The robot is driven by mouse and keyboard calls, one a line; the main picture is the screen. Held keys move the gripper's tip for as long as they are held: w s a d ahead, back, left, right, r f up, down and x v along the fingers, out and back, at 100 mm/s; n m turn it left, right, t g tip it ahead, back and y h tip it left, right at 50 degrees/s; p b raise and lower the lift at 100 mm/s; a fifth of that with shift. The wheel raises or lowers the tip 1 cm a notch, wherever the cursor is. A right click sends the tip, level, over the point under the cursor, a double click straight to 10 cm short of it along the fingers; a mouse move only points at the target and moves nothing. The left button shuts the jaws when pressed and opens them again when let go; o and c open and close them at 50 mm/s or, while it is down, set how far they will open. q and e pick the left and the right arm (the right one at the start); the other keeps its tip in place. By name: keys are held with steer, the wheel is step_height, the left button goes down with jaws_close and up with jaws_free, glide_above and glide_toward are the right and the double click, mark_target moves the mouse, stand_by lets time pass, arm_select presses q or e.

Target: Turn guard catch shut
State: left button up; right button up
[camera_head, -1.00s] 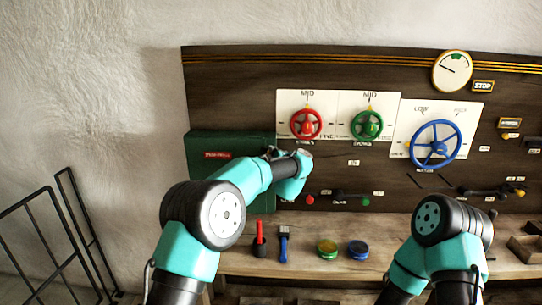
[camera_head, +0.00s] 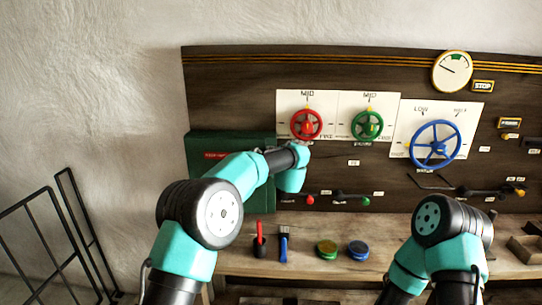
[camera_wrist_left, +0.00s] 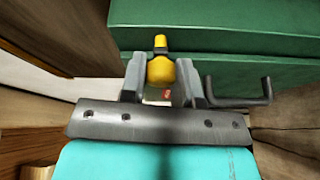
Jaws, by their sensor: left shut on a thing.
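The green guard box (camera_head: 232,143) is fixed at the left end of the dark panel, and its green face also fills the top of the left wrist view (camera_wrist_left: 225,42). The yellow guard catch (camera_wrist_left: 160,67) is a small knob with a narrow tip pointing up in that view, just in front of the green edge. My left gripper (camera_wrist_left: 163,84) is shut on the catch, with one grey finger on each side. In the head view its fingers are hidden behind my left wrist. My right gripper is not in view; only my right arm shows at the lower right.
A black bent rod (camera_wrist_left: 240,100) sits close beside the right finger. Small tools and two round tins (camera_head: 327,249) lie on the wooden shelf (camera_head: 410,262).

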arm_select(q)
steer(key=o, duration=0.9)
steer(key=v, duration=1.7)
steer(key=shift+s, duration=0.2)
steer(key=shift+d, duration=0.1)
